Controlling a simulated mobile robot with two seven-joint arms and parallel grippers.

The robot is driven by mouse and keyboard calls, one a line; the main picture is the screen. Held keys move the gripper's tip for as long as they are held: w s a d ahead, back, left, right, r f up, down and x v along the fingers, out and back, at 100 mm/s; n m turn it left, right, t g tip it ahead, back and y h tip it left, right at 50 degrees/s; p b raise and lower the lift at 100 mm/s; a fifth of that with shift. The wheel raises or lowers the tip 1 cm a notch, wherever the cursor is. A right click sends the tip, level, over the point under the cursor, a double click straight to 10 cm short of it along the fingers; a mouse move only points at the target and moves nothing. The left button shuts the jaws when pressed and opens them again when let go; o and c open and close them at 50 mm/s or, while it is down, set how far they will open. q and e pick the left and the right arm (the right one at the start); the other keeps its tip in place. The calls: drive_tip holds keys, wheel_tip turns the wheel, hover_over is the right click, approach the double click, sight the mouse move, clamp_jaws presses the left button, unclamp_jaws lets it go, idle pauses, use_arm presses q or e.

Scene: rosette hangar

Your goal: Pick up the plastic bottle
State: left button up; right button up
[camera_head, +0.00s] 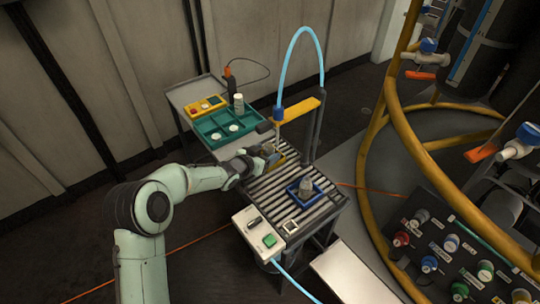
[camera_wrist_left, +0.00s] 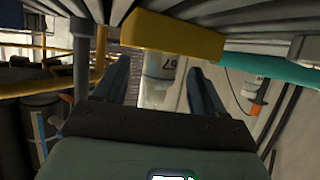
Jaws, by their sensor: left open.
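A white bottle-like container (camera_head: 238,103) stands upright at the back edge of the teal tray (camera_head: 205,127). My left gripper (camera_head: 270,152) is over the conveyor's far left part, apart from both. In the left wrist view, the left gripper (camera_wrist_left: 160,82) has its fingers spread. A pale shape with dark marks (camera_wrist_left: 160,68) shows between them; its distance is unclear. My right gripper is not in view.
A yellow and grey post frame (camera_head: 297,110) with a blue hose (camera_head: 303,32) rises beside the gripper. A control box (camera_head: 258,236) sits at the conveyor's near end. Yellow railing (camera_head: 385,110) stands to the right. The rollers (camera_head: 268,189) left of the blue tray are clear.

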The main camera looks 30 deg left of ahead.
use_arm(q)
drive_tip(key=shift+w+f, duration=0.15)
drive_tip(key=shift+w, duration=0.35)
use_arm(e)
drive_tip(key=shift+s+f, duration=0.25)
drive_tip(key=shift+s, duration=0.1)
use_arm(q)
drive_tip(key=c, duration=1.1)
